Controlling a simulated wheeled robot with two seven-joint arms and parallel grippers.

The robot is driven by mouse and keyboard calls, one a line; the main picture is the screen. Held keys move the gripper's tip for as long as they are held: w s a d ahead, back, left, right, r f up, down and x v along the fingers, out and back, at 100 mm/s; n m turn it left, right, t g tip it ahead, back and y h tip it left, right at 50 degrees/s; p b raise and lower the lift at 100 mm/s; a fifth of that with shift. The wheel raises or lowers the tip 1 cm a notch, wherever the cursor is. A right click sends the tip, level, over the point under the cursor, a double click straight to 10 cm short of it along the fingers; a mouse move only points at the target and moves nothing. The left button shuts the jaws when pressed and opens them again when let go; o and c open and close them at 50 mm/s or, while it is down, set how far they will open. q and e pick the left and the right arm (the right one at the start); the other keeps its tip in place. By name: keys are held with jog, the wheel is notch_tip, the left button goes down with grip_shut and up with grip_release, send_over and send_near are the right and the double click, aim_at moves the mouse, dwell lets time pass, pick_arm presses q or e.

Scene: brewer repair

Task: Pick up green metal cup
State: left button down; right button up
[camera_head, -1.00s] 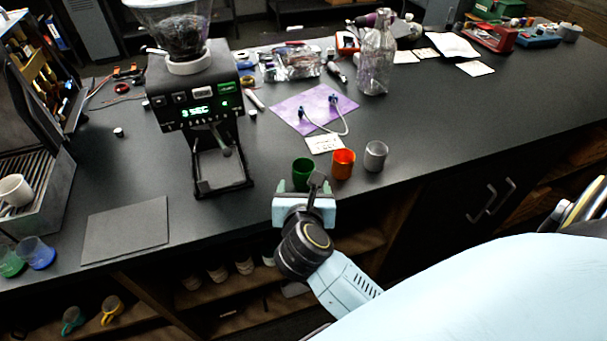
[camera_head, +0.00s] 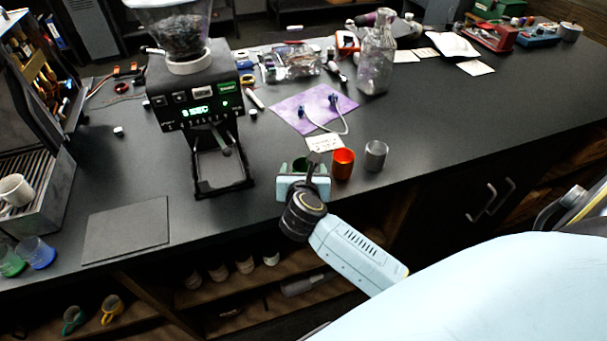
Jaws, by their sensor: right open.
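The green metal cup (camera_head: 301,163) stands on the dark counter, at the left end of a row with an orange cup (camera_head: 342,163) and a grey metal cup (camera_head: 376,155). My right gripper (camera_head: 302,168) is at the green cup, with its open fingers reaching toward the cup from the counter's front edge. The gripper body and wrist hide most of the cup, so I cannot tell whether the fingers touch it. My left gripper is not in view.
A coffee grinder (camera_head: 196,110) stands to the left of the cups. A purple mat (camera_head: 300,112) and a white card (camera_head: 324,142) lie behind them. A glass bottle (camera_head: 376,60) stands further back. A grey mat (camera_head: 126,229) lies at the front left.

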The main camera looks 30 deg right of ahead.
jog(key=c, duration=1.1)
